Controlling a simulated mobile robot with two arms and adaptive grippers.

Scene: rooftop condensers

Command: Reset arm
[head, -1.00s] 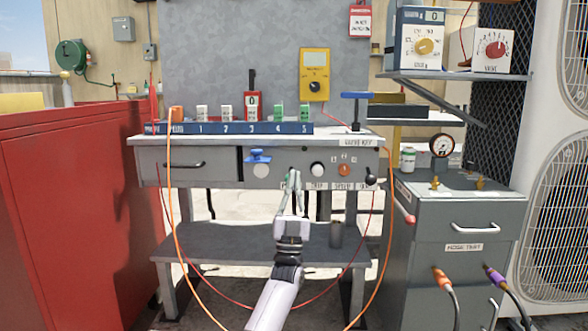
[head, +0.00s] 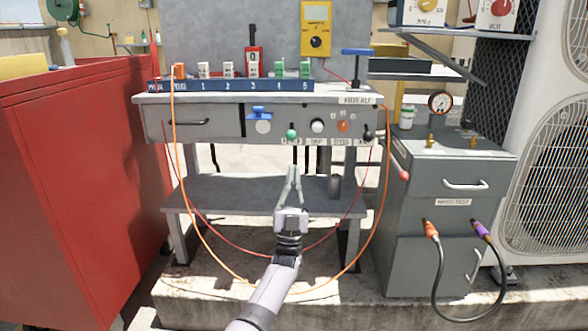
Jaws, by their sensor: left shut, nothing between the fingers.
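My left gripper (head: 294,170) is in the middle of the head view, its fingers pointing up and together at the tips, with nothing between them. Its tips show below a green knob (head: 292,134) on the grey workbench front (head: 210,128), with a visible gap in the picture. A blue handle (head: 260,113), a white knob (head: 317,126), an orange knob (head: 343,126) and a black knob (head: 367,135) sit along the same front. My right gripper is not in view.
A red cabinet (head: 85,190) stands at the left. A grey drawer cabinet (head: 450,160) with a gauge (head: 439,102) stands at the right. An orange cable (head: 181,200) hangs around the bench. A dark lower shelf (head: 240,196) lies behind the gripper.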

